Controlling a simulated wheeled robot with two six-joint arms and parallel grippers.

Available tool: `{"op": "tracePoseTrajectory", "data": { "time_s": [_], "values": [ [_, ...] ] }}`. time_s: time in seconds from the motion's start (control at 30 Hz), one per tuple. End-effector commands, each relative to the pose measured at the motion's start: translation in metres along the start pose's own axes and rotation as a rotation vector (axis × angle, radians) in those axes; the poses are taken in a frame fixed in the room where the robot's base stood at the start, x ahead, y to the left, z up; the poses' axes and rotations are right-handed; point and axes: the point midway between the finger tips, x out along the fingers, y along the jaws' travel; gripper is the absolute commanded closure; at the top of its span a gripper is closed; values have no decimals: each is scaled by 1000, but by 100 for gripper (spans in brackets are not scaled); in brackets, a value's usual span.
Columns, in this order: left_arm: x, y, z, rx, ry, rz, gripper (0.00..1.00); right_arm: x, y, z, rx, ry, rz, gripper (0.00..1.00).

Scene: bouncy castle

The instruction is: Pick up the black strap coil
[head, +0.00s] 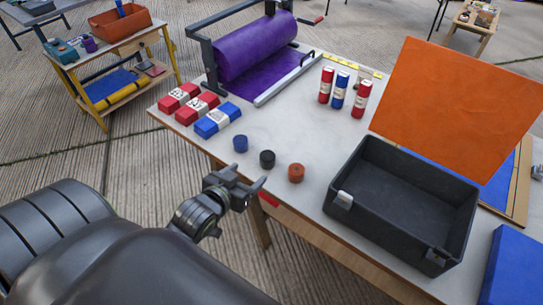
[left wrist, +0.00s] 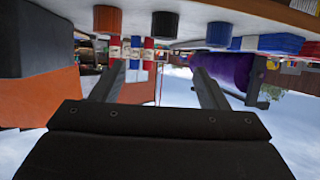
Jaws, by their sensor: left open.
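The black strap coil (head: 267,159) stands near the table's front edge, between a blue coil (head: 240,143) and an orange coil (head: 296,172). My left gripper (head: 254,191) is open and empty, just in front of the table edge and short of the black coil. In the left wrist view, which is upside down, the black coil (left wrist: 165,25) shows beyond the gap between the open fingers (left wrist: 158,85). The orange coil (left wrist: 108,19) and blue coil (left wrist: 218,33) are to either side of it. My right gripper is not in view.
Red and blue strapped packs (head: 218,120) lie to the left. Several red and blue rolls (head: 341,90) stand behind. A purple roll (head: 255,47) sits on a frame. The tabletop around the coils is clear.

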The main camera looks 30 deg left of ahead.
Motion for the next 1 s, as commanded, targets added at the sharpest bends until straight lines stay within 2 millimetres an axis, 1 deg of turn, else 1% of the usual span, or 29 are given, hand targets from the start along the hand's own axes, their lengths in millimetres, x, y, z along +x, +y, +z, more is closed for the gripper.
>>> {"op": "tracePoseTrajectory", "data": {
  "time_s": [0.03,0.17,0.27,0.4,0.53,0.77,1.0],
  "values": [
    [11,0,-2,0,3,1,32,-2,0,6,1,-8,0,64],
    [38,0,-2,-1,2,1,32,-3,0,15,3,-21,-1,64],
    [58,0,-1,-1,1,0,32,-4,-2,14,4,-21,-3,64],
    [82,0,-1,-1,1,0,32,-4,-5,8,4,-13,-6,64],
    [97,0,0,-1,1,0,32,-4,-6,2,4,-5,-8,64],
    [109,-1,0,0,0,0,32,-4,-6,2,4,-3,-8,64],
    [138,-6,2,0,1,0,32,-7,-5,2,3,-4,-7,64]
  ]
}}
